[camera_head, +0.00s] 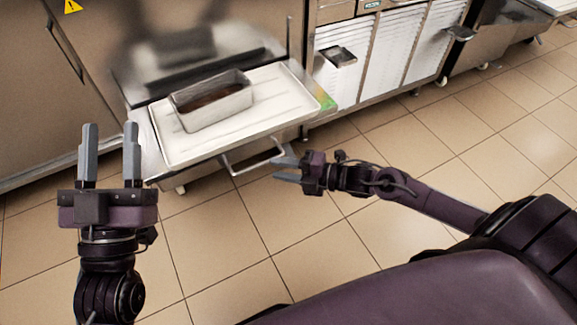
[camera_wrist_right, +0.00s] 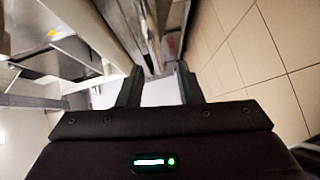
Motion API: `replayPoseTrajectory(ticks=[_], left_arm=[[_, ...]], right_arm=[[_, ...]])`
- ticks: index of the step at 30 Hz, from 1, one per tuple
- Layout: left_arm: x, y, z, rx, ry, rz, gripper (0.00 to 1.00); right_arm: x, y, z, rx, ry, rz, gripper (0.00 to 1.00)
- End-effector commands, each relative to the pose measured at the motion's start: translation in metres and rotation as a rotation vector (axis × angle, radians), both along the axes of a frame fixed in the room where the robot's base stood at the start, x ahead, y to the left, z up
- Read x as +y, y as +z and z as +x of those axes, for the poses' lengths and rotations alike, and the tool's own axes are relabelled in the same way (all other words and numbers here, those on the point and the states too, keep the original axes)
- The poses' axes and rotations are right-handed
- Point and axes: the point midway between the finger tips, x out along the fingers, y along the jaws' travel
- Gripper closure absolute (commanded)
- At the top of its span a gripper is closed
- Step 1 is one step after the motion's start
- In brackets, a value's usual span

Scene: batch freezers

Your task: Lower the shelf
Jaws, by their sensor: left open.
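The shelf (camera_head: 147,155) is a metal ledge at the front of a steel machine, in the middle left of the head view. A pale rimmed tray (camera_head: 270,99) lies on it. A looped bar handle (camera_head: 258,163) hangs at its front edge. My right gripper (camera_head: 276,169) is open at the right end of this handle; whether they touch is unclear. In the right wrist view its fingers (camera_wrist_right: 158,88) are spread apart, with nothing clearly held between them. My left gripper (camera_head: 109,135) is open and empty, fingers upward, in front of the shelf's left corner.
A rectangular metal pan (camera_head: 212,100) with dark contents stands on the tray. Machines with louvred panels (camera_head: 398,48) line the back right, with a small metal box (camera_head: 338,57) on one front. The tiled floor (camera_head: 455,130) at right is clear.

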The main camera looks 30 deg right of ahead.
Motion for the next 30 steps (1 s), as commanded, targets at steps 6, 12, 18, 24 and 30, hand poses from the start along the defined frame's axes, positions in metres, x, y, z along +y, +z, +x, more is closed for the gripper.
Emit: replayPoseTrajectory(ticks=[6,12,18,24,30], left_arm=[[-0.005,-0.027,0.009,0.127,-0.003,0.052,0.58],[-0.006,-0.034,0.010,0.156,-0.003,0.063,0.58],[-0.006,-0.034,0.010,0.155,-0.003,0.063,0.58],[-0.006,-0.034,0.010,0.154,-0.003,0.062,0.58],[-0.006,-0.033,0.010,0.153,-0.004,0.062,0.58]], right_arm=[[-0.009,0.003,-0.009,-0.001,0.000,-0.001,0.67],[-0.011,0.003,-0.010,0.000,0.000,0.000,0.67],[-0.011,0.003,-0.010,-0.001,0.000,0.001,0.67],[-0.011,0.003,-0.010,0.000,0.000,0.000,0.67],[0.017,0.012,-0.017,0.036,-0.010,0.094,0.67]])
